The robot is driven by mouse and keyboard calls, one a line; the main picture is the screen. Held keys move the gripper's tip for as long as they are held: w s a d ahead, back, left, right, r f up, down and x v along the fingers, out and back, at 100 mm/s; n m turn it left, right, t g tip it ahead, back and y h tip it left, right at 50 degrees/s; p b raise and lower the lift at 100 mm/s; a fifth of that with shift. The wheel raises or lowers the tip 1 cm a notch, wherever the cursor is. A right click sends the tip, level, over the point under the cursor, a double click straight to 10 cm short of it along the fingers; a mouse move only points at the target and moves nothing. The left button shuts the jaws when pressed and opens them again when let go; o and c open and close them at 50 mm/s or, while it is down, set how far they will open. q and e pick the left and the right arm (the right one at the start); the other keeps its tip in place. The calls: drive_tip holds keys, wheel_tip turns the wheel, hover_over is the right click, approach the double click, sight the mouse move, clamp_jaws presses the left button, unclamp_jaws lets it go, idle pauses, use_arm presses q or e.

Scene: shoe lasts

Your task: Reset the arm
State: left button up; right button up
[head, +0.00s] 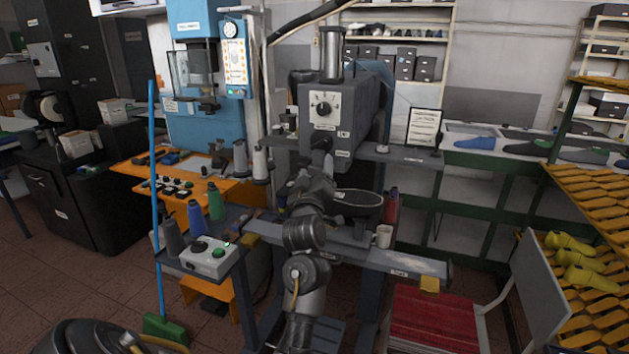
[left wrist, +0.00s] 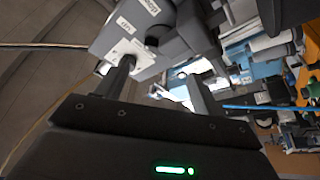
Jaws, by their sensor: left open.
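My left arm rises through the middle of the head view, in front of the grey machine (head: 335,110). My left gripper (head: 320,160) is at the upper end of that arm, close to the machine's lower front; its fingertips are hard to make out there. In the left wrist view my left gripper (left wrist: 162,72) shows two dark fingers spread apart with nothing held between them. The grey machine (left wrist: 155,30) is just beyond the fingers. I cannot tell whether a finger touches it. My right gripper is not in view.
A dark sole-shaped pad (head: 358,198) and a white cup (head: 384,236) are right of my arm. A blue broom (head: 155,200) stands further left. Yellow shoe lasts (head: 570,243) lie on the right rack.

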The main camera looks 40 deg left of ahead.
use_arm(q)
drive_tip(key=shift+s+d+f, duration=0.2)
drive_tip(key=shift+s+d, duration=0.15)
drive_tip(key=shift+s, duration=0.2)
drive_tip(key=shift+f, duration=0.1)
